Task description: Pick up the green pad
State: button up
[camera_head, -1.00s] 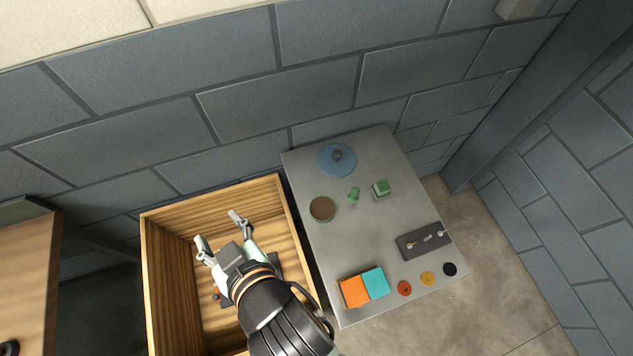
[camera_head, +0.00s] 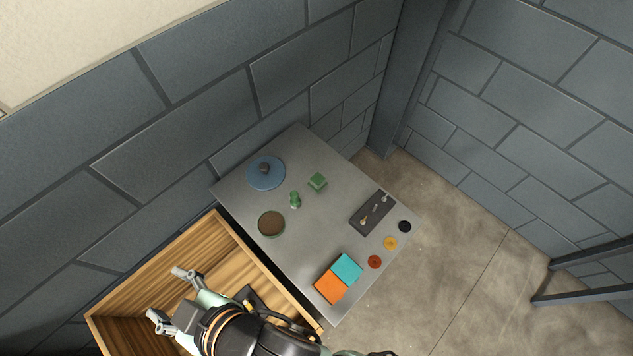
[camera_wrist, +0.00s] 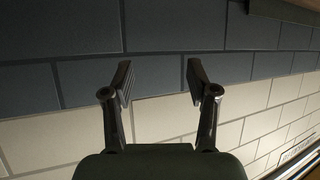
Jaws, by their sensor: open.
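A small green block-like pad (camera_head: 317,181) lies on the grey table toward its back right edge in the head view. A small green upright piece (camera_head: 295,200) stands just left of it. A flat teal square (camera_head: 347,267) lies against an orange square (camera_head: 331,287) near the table's front. My gripper (camera_head: 168,293) is over the wooden crate, left of the table and well away from the green pad. Its fingers are apart with nothing between them. In the wrist view, my gripper (camera_wrist: 159,75) faces only the block wall.
The grey table (camera_head: 308,232) also bears a blue disc with a knob (camera_head: 266,172), a round brown-topped dish (camera_head: 272,223), a dark switch panel (camera_head: 373,212), and red (camera_head: 374,262), yellow (camera_head: 390,243) and black (camera_head: 405,226) discs. The wooden crate (camera_head: 262,273) adjoins the table's left side. Walls stand behind.

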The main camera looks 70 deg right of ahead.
jog(key=shift+o, duration=0.8)
jog(key=w+d+f+m+g+h, duration=0.1)
jog(key=w+d+f+g, duration=0.15)
jog(key=d+f, duration=0.2)
jog(key=w+d+f+g+h, duration=0.1)
jog(key=w+d+f, duration=0.2)
jog(key=d, duration=0.3)
jog(key=m+g+y+b, duration=0.2)
jog(key=m+g, duration=0.1)
jog(key=g, duration=0.6)
send_over(318, 178)
jog(key=f, duration=1.5)
jog(key=shift+s, duration=0.3)
jog(key=f+b, duration=0.1)
jog(key=f, duration=0.1)
jog(key=f+b, duration=0.1)
jog(key=f, duration=0.2)
jog(key=f+b, duration=0.1)
jog(key=f, duration=0.2)
jog(key=shift+w, duration=0.3)
jog(key=shift+c, duration=0.3)
